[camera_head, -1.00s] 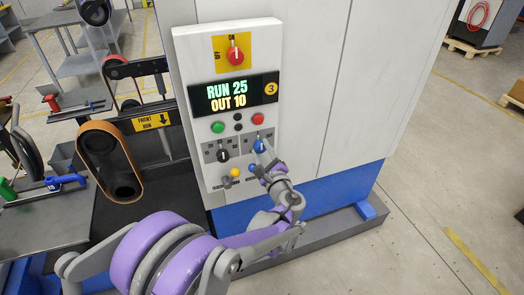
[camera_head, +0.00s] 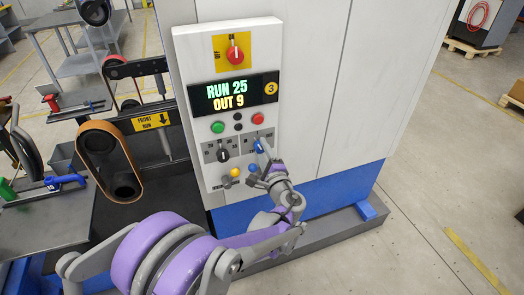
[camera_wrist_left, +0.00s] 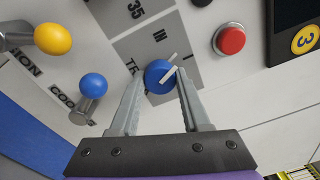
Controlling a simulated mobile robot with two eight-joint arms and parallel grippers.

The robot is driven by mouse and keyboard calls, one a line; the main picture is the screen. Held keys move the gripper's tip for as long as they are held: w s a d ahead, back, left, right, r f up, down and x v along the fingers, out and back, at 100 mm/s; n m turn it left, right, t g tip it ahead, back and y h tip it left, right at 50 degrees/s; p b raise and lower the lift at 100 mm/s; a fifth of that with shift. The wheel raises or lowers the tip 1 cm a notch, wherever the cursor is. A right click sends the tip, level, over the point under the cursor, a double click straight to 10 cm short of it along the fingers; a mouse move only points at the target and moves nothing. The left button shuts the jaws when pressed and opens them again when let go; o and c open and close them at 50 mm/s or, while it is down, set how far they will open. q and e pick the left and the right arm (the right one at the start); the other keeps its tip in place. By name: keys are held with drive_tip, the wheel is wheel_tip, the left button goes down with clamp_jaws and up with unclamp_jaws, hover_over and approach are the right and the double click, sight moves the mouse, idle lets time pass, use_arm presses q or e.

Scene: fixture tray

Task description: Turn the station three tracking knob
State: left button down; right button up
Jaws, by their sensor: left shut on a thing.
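The station three control panel (camera_head: 207,101) stands upright on the white machine, with a yellow 3 badge (camera_head: 271,88). Its display (camera_head: 228,94) reads RUN 25 and OUT 9. The blue tracking knob (camera_wrist_left: 158,77) sits on a grey plate in the left wrist view, its white pointer line slanted. My left gripper (camera_wrist_left: 158,92) is shut on the knob, one finger on each side. In the head view the gripper (camera_head: 261,151) partly covers the knob. My right gripper is not in view.
A black knob (camera_head: 223,155) is left of the blue one. Green (camera_head: 218,127) and red (camera_head: 258,119) buttons sit above. Yellow (camera_wrist_left: 53,39) and blue (camera_wrist_left: 93,86) ball-ended levers are below. A red rotary switch (camera_head: 235,55) is on top.

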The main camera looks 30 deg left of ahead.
use_arm(q)
drive_tip(key=shift+c, duration=1.8)
unclamp_jaws()
drive_tip(key=v, duration=1.1)
drive_tip(key=shift+a+r, duration=0.1)
